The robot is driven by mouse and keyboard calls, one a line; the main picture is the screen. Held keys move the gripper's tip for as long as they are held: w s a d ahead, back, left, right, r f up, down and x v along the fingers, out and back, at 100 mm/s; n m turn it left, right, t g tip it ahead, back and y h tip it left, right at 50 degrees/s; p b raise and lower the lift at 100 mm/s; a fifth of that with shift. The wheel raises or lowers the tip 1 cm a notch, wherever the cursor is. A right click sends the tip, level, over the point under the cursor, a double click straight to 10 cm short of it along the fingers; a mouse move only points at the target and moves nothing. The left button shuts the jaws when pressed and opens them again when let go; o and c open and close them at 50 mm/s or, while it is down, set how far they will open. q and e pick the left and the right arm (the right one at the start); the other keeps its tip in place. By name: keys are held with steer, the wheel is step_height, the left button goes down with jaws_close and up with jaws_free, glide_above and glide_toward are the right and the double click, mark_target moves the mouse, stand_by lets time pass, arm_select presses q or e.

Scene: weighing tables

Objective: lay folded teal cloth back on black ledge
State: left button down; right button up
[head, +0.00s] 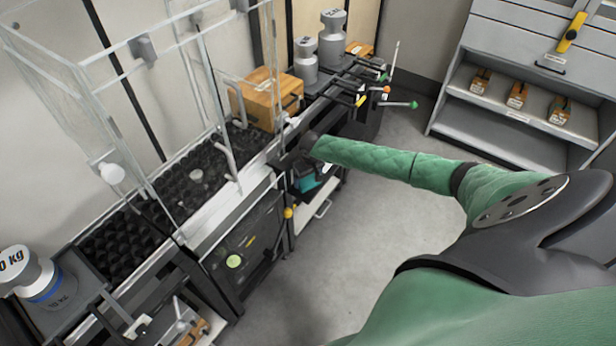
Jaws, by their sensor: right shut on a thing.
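My right arm, in a green quilted sleeve, reaches in from the right to the front of the weighing table. My right gripper (301,166) is dark and small at its end, pointing down and shut. The teal cloth (307,183) shows as a small patch just below the gripper, which is shut on it; the fingers and arm end hide part of it. Dark framing of the table's front surrounds the cloth. I cannot tell the black ledge apart from it, or whether the cloth touches it. My left gripper is not in view.
A clear-walled balance enclosure (205,95) stands over a black studded bed (190,180). A wooden box (265,98) and grey weights (332,38) stand behind. A 20 kg weight (28,275) is at lower left. A grey shelf unit (540,85) stands right. The floor (370,235) between is clear.

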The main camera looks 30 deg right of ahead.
steer(key=o, duration=0.8)
steer(key=shift+f, duration=0.1)
